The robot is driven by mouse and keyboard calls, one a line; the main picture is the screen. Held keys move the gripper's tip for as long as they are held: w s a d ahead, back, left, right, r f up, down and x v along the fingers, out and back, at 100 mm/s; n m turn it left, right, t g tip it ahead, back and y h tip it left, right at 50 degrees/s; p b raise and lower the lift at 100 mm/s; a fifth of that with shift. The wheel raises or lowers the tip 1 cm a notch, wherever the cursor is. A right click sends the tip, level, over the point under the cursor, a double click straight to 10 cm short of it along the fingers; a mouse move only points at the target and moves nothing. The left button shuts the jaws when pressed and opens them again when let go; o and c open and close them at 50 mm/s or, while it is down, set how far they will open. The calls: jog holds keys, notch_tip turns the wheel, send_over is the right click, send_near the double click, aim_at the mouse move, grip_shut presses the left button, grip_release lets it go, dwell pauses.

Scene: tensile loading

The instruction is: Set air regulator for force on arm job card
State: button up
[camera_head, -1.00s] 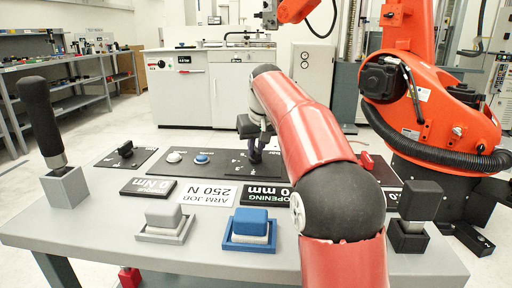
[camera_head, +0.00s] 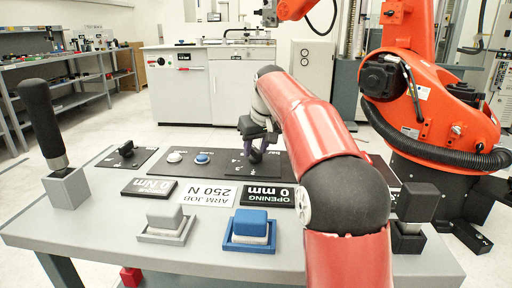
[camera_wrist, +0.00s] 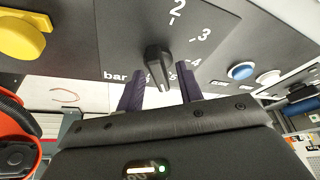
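The air regulator is a black knob (camera_wrist: 158,62) on a dark panel in the wrist view, with the word "bar" and a scale showing 2, 3 and 4 around it. The knob's narrow end points down the picture, between my fingers. My gripper (camera_wrist: 160,72) is open, with one dark finger on each side of the knob's narrow end; I cannot tell whether they touch it. In the head view my gripper (camera_head: 258,143) is over the panel and largely hides the knob. The job card (camera_head: 208,194) on the table reads "ARM JOB 250 N", upside down.
An "OPENING 0 mm" display (camera_head: 267,195) and an "0 Nm" display (camera_head: 149,187) flank the card. Blue (camera_head: 202,159) and white (camera_head: 174,157) buttons share the panel. A blue block button (camera_head: 249,228) and a black lever (camera_head: 42,120) stand nearer. An orange robot arm (camera_head: 430,110) stands right.

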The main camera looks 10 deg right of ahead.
jog(key=p+v, duration=0.1)
jog(key=v, duration=0.6)
jog(key=shift+s+r, duration=0.2)
jog(key=shift+r, duration=0.15)
